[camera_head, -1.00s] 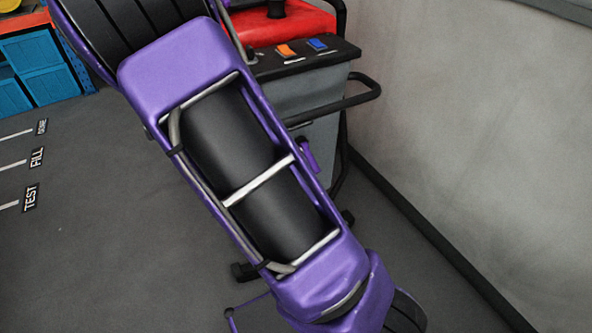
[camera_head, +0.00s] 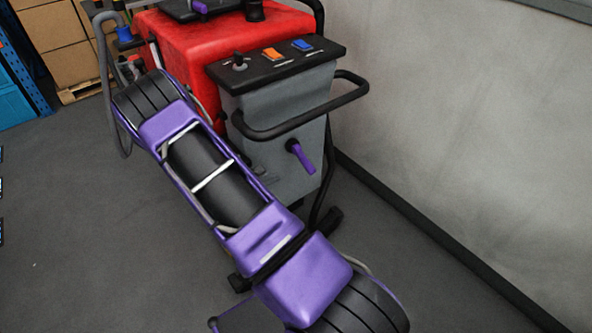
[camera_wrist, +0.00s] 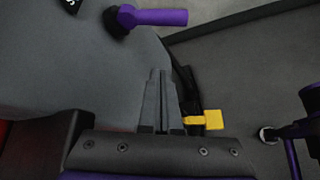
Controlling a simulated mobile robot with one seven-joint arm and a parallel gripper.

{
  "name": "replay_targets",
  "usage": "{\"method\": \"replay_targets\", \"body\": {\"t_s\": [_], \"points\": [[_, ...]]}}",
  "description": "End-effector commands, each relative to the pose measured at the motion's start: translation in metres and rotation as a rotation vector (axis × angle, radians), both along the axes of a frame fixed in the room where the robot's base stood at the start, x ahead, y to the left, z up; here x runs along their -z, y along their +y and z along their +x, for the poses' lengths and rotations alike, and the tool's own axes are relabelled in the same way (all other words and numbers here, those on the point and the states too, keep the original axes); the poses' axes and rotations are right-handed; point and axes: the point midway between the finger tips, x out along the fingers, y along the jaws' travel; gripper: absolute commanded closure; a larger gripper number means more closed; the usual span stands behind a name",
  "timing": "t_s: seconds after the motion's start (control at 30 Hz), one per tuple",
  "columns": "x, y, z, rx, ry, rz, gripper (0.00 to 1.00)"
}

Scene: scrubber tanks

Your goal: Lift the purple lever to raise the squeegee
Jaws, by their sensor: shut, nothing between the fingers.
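The purple lever (camera_head: 304,158) sticks out from a dark pivot on the grey rear panel of the scrubber and slants downward to the right in the head view. In the wrist view the purple lever (camera_wrist: 158,17) lies near the top edge, with its round black pivot at its left end. My gripper (camera_wrist: 157,73) is shut and empty, its fingertips pointing toward the lever with a visible gap in the picture. The gripper is not clearly visible in the head view. I cannot make out the squeegee.
A black handle bar (camera_head: 305,122) curves out above the lever. The console (camera_head: 277,62) carries orange and blue switches. A yellow pedal (camera_wrist: 205,120) shows right of my fingers. A grey wall (camera_head: 470,130) stands on the right; open floor (camera_head: 80,240) lies left.

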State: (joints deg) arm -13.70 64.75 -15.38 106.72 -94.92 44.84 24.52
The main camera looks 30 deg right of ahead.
Motion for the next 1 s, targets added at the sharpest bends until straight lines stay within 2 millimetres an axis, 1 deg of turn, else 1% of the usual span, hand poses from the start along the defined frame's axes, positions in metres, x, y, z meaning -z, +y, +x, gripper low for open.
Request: {"method": "replay_targets", "body": {"t_s": [0.03,0.07,0.2,0.57,0.67,0.77,0.87,1.0], "points": [[0.009,-0.006,-0.005,-0.010,0.018,-0.023,1.00],[0.013,-0.009,-0.007,-0.017,0.025,-0.033,1.00],[0.022,-0.016,-0.012,-0.036,0.042,-0.063,1.00],[0.024,-0.017,-0.013,-0.040,0.045,-0.069,1.00],[0.026,-0.020,-0.012,-0.040,0.045,-0.069,1.00],[0.030,-0.029,-0.010,-0.039,0.046,-0.069,1.00],[0.038,-0.043,-0.005,-0.037,0.045,-0.070,1.00],[0.053,-0.069,0.003,-0.036,0.046,-0.069,1.00]]}}
